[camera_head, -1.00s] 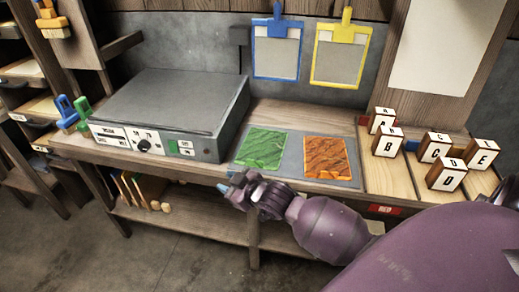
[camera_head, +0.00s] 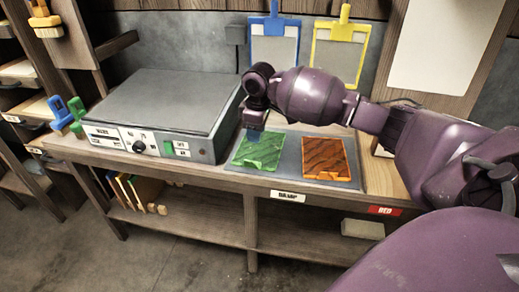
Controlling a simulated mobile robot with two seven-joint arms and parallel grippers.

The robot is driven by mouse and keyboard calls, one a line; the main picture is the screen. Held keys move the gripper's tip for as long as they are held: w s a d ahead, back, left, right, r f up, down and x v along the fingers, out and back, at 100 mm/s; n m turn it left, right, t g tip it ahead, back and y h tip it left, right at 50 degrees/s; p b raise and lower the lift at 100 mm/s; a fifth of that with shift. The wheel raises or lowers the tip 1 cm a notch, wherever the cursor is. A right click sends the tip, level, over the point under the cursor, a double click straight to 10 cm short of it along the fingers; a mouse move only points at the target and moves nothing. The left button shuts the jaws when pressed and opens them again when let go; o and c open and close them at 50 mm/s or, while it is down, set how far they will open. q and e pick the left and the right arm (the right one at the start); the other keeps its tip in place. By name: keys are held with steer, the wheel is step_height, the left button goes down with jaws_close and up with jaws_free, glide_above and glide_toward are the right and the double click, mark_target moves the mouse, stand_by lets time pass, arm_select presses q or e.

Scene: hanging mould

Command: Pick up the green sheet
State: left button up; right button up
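The green sheet (camera_head: 262,153) lies on the left part of a grey mat (camera_head: 290,168) on the workbench. My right gripper (camera_head: 253,134) points down at the sheet's back left edge. Its bluish fingertips are close to the sheet; I cannot tell whether they touch it or how far apart they are. The arm comes in from the right, behind and above the sheets. My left gripper is not in view.
An orange sheet (camera_head: 324,158) lies to the right of the green one. A grey machine (camera_head: 165,110) with a knob stands to the left. Blue (camera_head: 275,45) and yellow (camera_head: 339,50) framed moulds hang on the wall behind my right arm.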

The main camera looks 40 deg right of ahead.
steer(key=s+g, duration=0.1)
steer(key=b, duration=0.1)
glide_above(259, 163)
steer(key=f, duration=0.5)
steer(key=shift+w+d+f, duration=0.25)
steer(key=shift+w+d, duration=0.05)
steer(key=shift+a+f, duration=0.1)
steer(key=shift+f, duration=0.6)
steer(key=f, duration=0.1)
steer(key=f+b, duration=0.1)
steer(key=f, duration=0.1)
steer(key=shift+s+a+f, duration=0.15)
steer(key=shift+s+f, duration=0.05)
steer(key=shift+f, duration=0.1)
steer(key=shift+f+b, duration=0.3)
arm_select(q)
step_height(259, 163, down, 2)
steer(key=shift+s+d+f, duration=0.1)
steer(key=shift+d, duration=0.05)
arm_select(e)
steer(key=shift+r, duration=0.1)
jaws_close()
